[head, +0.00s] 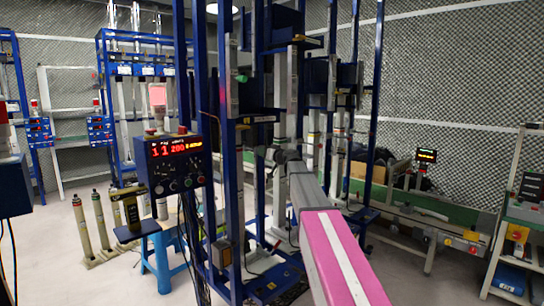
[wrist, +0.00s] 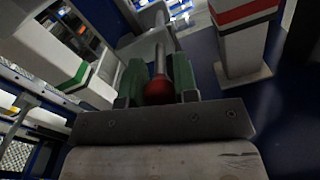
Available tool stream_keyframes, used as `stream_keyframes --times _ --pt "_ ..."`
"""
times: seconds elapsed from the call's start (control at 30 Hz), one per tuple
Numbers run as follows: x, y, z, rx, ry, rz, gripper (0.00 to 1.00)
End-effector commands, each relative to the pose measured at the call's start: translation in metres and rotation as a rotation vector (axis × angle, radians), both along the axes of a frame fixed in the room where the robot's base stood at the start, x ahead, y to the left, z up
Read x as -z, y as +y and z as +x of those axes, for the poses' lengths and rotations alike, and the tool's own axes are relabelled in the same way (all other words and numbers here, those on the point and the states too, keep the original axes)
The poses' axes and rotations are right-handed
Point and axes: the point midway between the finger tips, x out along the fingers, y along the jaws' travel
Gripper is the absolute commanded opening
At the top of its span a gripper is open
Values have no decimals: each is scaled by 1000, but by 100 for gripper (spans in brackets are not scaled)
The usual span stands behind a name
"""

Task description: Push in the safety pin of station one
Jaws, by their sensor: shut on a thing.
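The safety pin (wrist: 159,57) shows in the wrist view as a grey metal rod with a red ball knob (wrist: 157,88) at its near end. My gripper (wrist: 157,72) has a green finger pad on each side of the knob and is shut on it. The rod runs away from the knob to a pale grey fitting (wrist: 148,46) on the station. How deep the pin sits cannot be told. In the head view my arm reaches to the blue-framed station (head: 230,180), and the pin is too small or hidden to make out there.
A blue control box (head: 172,162) with red digits stands left of my arm. A blue stool (head: 160,245) and several upright cylinders (head: 82,225) stand further left. Blue posts rise close around my gripper. A green-topped conveyor (head: 430,218) lies to the right. Pale floor is free at lower left.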

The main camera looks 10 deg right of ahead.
Motion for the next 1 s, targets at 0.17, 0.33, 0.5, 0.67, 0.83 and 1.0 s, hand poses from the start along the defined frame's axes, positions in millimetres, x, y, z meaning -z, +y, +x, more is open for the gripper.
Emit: stream_keyframes --times 0.17,0.33,0.5,0.67,0.83,1.0 --pt "-1 2 3 1 -1 1 0" --pt "-1 2 4 1 -1 1 48" --pt "-1 1 3 1 -1 0 54" --pt "0 1 2 1 -1 0 54" --pt "0 -5 -6 2 0 0 54" --pt "0 -17 -26 3 -1 1 54"
